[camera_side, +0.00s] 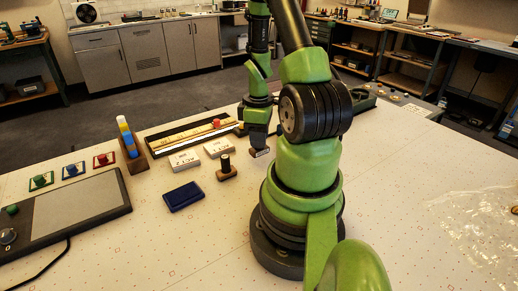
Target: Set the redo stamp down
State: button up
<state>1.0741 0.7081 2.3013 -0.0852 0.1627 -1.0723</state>
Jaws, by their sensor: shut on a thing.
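My gripper (258,137) points down over the table behind and left of my arm's base. It is shut on the redo stamp (260,152), whose small block shows just below the fingers. The fingers hide most of the stamp, and no lettering can be read on it. I cannot tell whether its underside touches the table. Another stamp (227,171), with a dark upright handle and a wooden base, stands on the table in front and to the left of my gripper. A dark blue ink pad (183,197) lies further left and nearer.
Two white printed card stacks (184,161) lie left of my gripper. Behind them is a long dark tray (190,132) with a red piece. A wooden rack (132,151) and a grey panel (75,207) are further left. Clear plastic (480,232) lies at right.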

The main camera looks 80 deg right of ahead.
jog(key=shift+f, duration=1.8)
jog(key=o, duration=0.8)
jog(key=shift+r, duration=0.1)
notch_tip(320, 180, up, 12)
jog(key=shift+w+f, duration=0.1)
jog(key=shift+w, duration=0.05)
jog(key=w+a+r+m+t+h, duration=0.1)
jog(key=w+a+r+t, duration=0.15)
jog(key=a+r, duration=0.3)
jog(key=w+a+r+m+t, duration=0.1)
jog(key=w+a+r, duration=0.3)
jog(key=a+r, duration=0.15)
jog(key=s+a+r+t+y, duration=0.1)
jog(key=a, duration=0.3)
jog(key=s+a+r+m+t+y, duration=0.1)
jog(key=a+r, duration=0.1)
jog(key=a, duration=0.2)
jog(key=s+a+r+m+t+y, duration=0.1)
jog(key=a+r+t, duration=0.1)
jog(key=a, duration=0.2)
jog(key=shift+s+a, duration=0.25)
jog(key=shift+s, duration=0.05)
